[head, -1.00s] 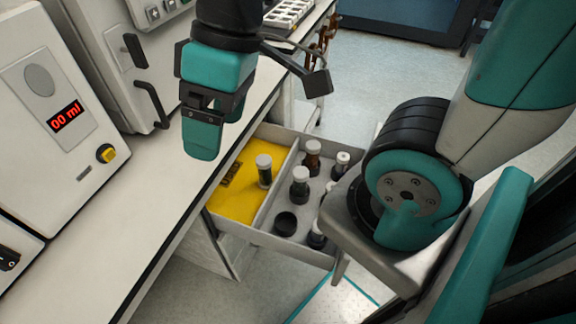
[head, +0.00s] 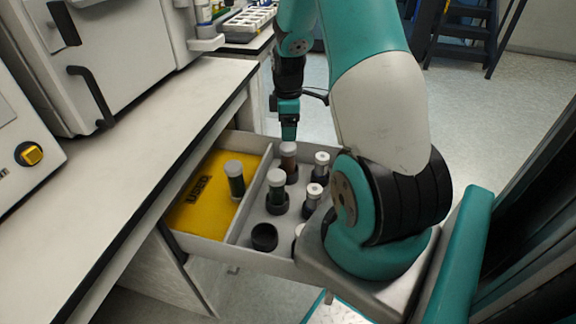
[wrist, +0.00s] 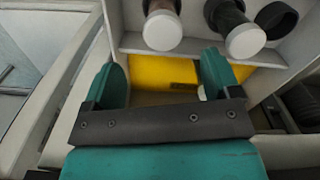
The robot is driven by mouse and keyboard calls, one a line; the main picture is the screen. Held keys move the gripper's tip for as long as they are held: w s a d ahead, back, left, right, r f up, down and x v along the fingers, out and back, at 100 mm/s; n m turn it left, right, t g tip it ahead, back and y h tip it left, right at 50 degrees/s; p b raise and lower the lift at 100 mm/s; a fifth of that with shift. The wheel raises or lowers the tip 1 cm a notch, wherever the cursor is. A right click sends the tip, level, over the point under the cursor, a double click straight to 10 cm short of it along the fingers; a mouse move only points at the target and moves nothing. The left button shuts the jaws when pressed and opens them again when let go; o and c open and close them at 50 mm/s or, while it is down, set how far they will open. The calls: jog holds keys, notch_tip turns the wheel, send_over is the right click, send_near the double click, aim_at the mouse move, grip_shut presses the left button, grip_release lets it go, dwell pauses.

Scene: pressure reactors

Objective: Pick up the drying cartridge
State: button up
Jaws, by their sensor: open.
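Several capped cartridges stand in an open drawer (head: 215,245); I cannot tell by label which is the drying cartridge. A dark one with a grey cap (head: 234,182) stands on the yellow mat (head: 195,210). In the grey compartment, another dark one (head: 277,188) and a brown one (head: 289,165) stand in black holders. My gripper (head: 289,130) is open and empty, at the drawer's far side by the brown one. In the wrist view, my gripper's fingers (wrist: 165,78) are spread with yellow mat behind them; two pale caps (wrist: 162,30) (wrist: 246,40) show beyond.
Smaller white-topped bottles (head: 321,162) (head: 313,194) stand at the compartment's right side. A black holder (head: 264,237) is empty. The drawer's divider (head: 250,205) separates mat and compartment. The white bench (head: 120,160) lies left, with machines on it. My arm hides the drawer's right part.

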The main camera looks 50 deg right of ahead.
aim_at(288, 146)
notch_tip(288, 146, down, 10)
jog(key=shift+s+a+f+b, duration=0.1)
jog(key=shift+a+f+b, duration=0.05)
jog(key=shift+b, duration=0.45)
jog(key=c, duration=1.1)
jog(key=shift+c, duration=0.2)
